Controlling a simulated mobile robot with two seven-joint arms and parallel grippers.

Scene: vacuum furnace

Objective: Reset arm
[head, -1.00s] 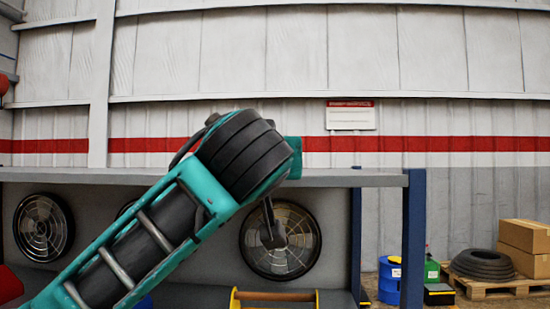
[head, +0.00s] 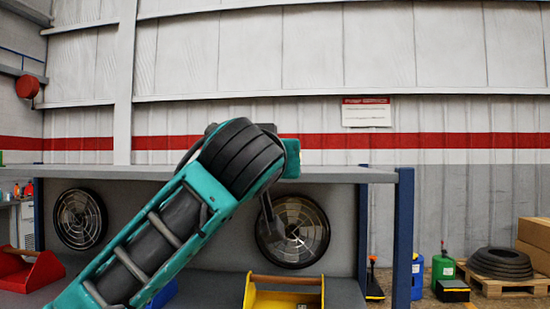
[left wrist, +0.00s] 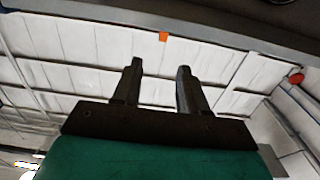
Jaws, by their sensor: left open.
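My left arm (head: 200,200), teal and black, rises from the lower left of the head view, bent at a thick black ribbed joint in front of the shelf unit. A thin dark part (head: 268,207) below the joint overlaps a round wheel-like disc; I cannot tell whether it is part of the gripper. In the left wrist view my left gripper (left wrist: 158,88) has its two dark fingers apart with nothing between them. The wall and ceiling panels show behind it. My right gripper is in neither view.
A workbench with a grey upper shelf (head: 335,175) and blue posts (head: 403,240) stands behind the arm. A yellow toolbox (head: 285,300) and a red toolbox (head: 30,270) are on it. A blue container, a green can (head: 443,268) and a tyre (head: 500,263) on a pallet stand at right.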

